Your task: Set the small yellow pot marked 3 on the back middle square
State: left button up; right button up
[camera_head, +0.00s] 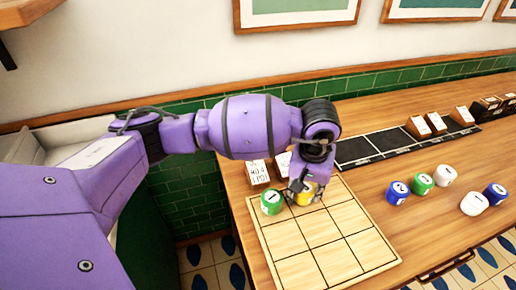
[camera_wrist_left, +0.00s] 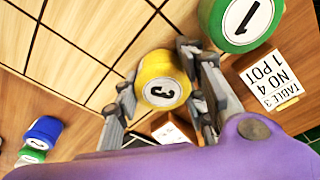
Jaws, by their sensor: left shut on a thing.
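The small yellow pot marked 3 (camera_head: 304,195) is between the fingers of my left gripper (camera_head: 303,190), which is shut on it. In the left wrist view the yellow pot (camera_wrist_left: 163,66) shows its 3 between the two fingers (camera_wrist_left: 163,88). It is at the back middle square of the wooden grid board (camera_head: 320,229); I cannot tell whether its base touches the board. A green pot marked 1 (camera_head: 270,204) stands beside it on the back left square and also shows in the left wrist view (camera_wrist_left: 222,38). My right gripper is not in view.
Label cards (camera_head: 258,173) stand just behind the board, close to the gripper. Blue, green and white pots (camera_head: 422,184) stand on the counter to the right. A black strip (camera_head: 370,148) with several small blocks lies at the back. The board's middle and front squares are bare.

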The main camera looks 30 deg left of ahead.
aim_at(306, 192)
pick_arm(q)
jog(key=o, duration=0.8)
jog(key=shift+f, duration=0.1)
jog(key=o, duration=0.5)
jog(key=shift+w, duration=0.1)
jog(key=shift+c, duration=0.2)
notch_tip(306, 192, up, 12)
jog(key=s, duration=0.1)
jog(key=shift+s+d+r, duration=0.2)
jog(key=shift+s, duration=0.05)
